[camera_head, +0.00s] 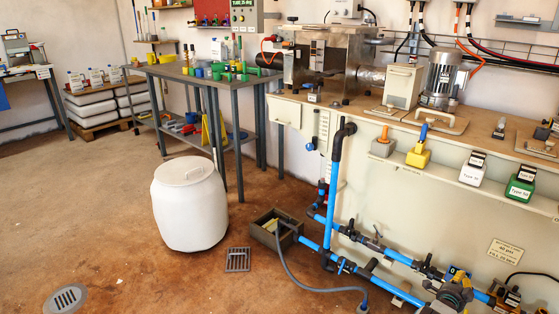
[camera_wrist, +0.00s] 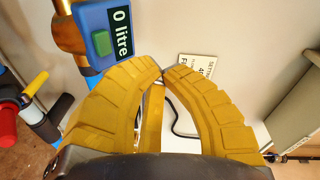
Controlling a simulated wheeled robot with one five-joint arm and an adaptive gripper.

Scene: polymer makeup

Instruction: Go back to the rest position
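My gripper (camera_wrist: 162,73) shows in the wrist view as curved, ribbed yellow fingers. The tips of the two large fingers meet, and a narrower yellow part (camera_wrist: 152,118) stands between them. I see no object held between the tips. A blue meter (camera_wrist: 104,32) with a green button and a display reading "0 litre" is just beyond the left finger, at the upper left. I cannot clearly make out my gripper in the head view.
Blue pipes with valves (camera_head: 333,180) run along the bench front on the right. A white barrel (camera_head: 189,204) stands on the floor, near a small grey box (camera_head: 262,238) with a hose. A label plate (camera_wrist: 198,68) is on the pale wall behind the fingers. Open floor lies left (camera_head: 70,220).

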